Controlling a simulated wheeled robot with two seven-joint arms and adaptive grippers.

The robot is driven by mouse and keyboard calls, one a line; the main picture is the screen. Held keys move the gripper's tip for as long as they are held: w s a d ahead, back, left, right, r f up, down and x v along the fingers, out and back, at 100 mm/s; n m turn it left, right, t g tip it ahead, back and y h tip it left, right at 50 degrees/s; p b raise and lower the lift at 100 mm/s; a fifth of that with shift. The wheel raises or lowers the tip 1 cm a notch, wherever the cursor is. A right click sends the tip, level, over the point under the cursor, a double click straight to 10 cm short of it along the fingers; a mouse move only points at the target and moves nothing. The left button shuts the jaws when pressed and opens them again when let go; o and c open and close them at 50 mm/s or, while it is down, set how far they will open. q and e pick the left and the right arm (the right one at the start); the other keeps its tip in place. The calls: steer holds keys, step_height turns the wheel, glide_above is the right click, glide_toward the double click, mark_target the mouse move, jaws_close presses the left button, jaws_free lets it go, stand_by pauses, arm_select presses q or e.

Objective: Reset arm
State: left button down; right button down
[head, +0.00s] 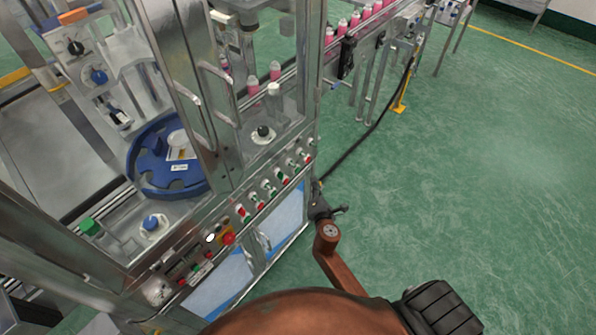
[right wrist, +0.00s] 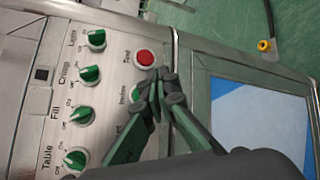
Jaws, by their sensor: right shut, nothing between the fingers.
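My right gripper (head: 317,192) is in front of the machine's right front corner, beside the control panel, at the end of my brown arm. In the right wrist view its dark fingers (right wrist: 161,78) are shut together with nothing between them. The fingertips appear just below a red push button (right wrist: 145,57) and partly cover a green knob near the "Index" label. I cannot tell whether they touch the panel. My left gripper is not in view.
The crimping machine (head: 230,183) has several green knobs, such as the one by "Crimp" (right wrist: 89,75), red buttons and a blue rotary table (head: 140,185). Pink cans (head: 341,27) line a conveyor. A dark cable (head: 372,128) runs over the floor. Green floor at right is clear.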

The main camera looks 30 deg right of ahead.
steer(key=s+a+f+m+g+y, duration=0.1)
steer(key=s+f+m+g, duration=0.1)
steer(key=s+f, duration=0.65)
steer(key=s+f+m+g+y, duration=0.1)
steer(key=s+f+m+g, duration=0.15)
steer(key=f, duration=1.05)
steer(key=s+a+f+m+g+y, duration=0.1)
steer(key=s+f+m+g, duration=0.15)
steer(key=s+f, duration=0.65)
steer(key=s+f+m+g+y, duration=0.1)
steer(key=s+f+m+g, duration=0.1)
steer(key=s+f+m, duration=0.2)
steer(key=s+a+f+m+g, duration=0.1)
steer(key=s+f, duration=0.9)
steer(key=s, duration=1.1)
steer(key=s+a+f+m+g+y, duration=0.1)
steer(key=s+f+m+g, duration=0.2)
steer(key=s, duration=1)
step_height(320, 180, down, 4)
steer(key=m, duration=0.3)
steer(key=shift+f+m+g+y, duration=0.15)
steer(key=shift+m+g+y, duration=0.15)
steer(key=c, duration=2.6)
jaws_free()
steer(key=shift+s+a, duration=0.1)
steer(key=shift+c, duration=0.2)
